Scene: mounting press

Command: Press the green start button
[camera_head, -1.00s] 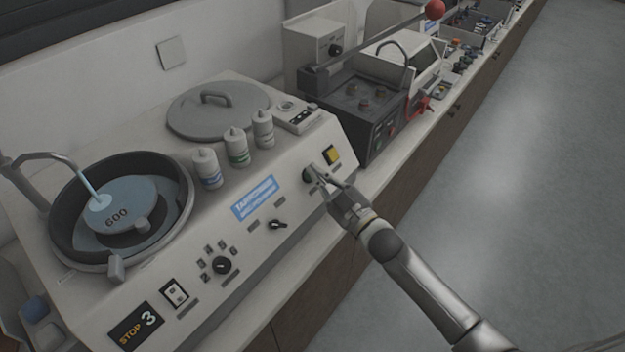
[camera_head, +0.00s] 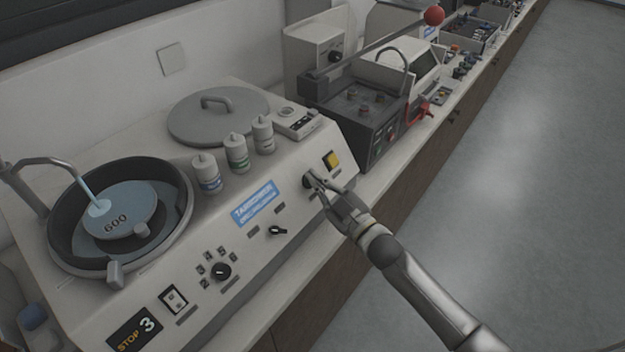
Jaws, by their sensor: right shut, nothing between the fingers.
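My right gripper (camera_head: 314,179) is shut and empty. Its fingertips are at the sloped front panel of the white polishing machine (camera_head: 300,205), over a dark round control just left of and below a yellow switch (camera_head: 331,160). The fingers partly cover that control, so I cannot tell its colour or whether they touch it. Behind stands a dark box-shaped machine (camera_head: 335,100) with a narrow front face (camera_head: 385,146) carrying small red and green marks. They are too small to tell which is a start button. My left gripper is not in view.
The polishing machine has a round basin (camera_head: 62,235), a grey lid (camera_head: 218,108), several white bottles (camera_head: 236,153) and black knobs (camera_head: 221,271). The floor (camera_head: 500,190) at right is clear.

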